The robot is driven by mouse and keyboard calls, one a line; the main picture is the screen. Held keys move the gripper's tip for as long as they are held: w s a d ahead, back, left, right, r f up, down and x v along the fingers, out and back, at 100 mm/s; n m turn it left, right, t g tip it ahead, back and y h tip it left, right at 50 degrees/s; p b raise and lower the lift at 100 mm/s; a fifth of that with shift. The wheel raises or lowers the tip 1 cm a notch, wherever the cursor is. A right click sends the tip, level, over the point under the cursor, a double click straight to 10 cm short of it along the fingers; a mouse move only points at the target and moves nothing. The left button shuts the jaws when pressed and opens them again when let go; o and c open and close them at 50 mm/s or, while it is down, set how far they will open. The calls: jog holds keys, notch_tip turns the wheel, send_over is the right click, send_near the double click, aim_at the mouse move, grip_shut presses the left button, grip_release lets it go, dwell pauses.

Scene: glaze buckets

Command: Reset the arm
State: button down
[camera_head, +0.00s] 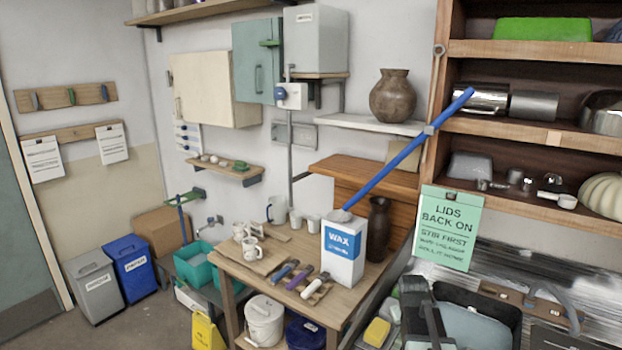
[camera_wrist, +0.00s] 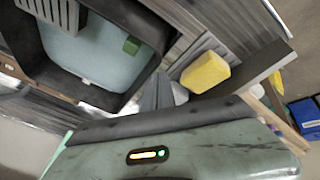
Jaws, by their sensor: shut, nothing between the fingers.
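My arm (camera_head: 416,312) shows as dark links at the bottom of the head view, right of the wooden table. In the wrist view, the grey fingers of my gripper (camera_wrist: 160,94) are together near the middle, with nothing seen between them. They appear just beyond the dark edge of a pale green body with a small lit panel, which looks like my own. My gripper's fingertips cannot be made out clearly in the head view.
A dark bin with a pale blue inside (camera_wrist: 95,55) and a yellow sponge (camera_wrist: 205,72) lie near my gripper in the wrist view. A wooden table (camera_head: 262,282) holds a wax can (camera_head: 343,262), mugs and tools. Shelves (camera_head: 520,127) stand at right; a blue pole (camera_head: 400,158) slants upward.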

jog(key=shift+n+g+y, duration=0.4)
jog(key=shift+g+y, duration=0.2)
jog(key=shift+y, duration=0.2)
jog(key=s+a+f+b, duration=0.1)
jog(key=a, duration=0.3)
jog(key=s+a+f, duration=0.2)
jog(key=a, duration=0.3)
jog(key=s+a+f+b, duration=0.1)
jog(key=a+f, duration=0.1)
jog(key=a, duration=0.3)
jog(key=shift+s+a+f+b, duration=0.15)
jog(key=shift+f+b, duration=0.1)
jog(key=shift+b, duration=0.05)
jog(key=s+a+f+m+g+y, duration=0.1)
jog(key=s+a+m+g, duration=0.1)
jog(key=s+a, duration=0.3)
jog(key=s+g, duration=0.1)
jog(key=s, duration=0.3)
jog(key=shift+s, duration=0.1)
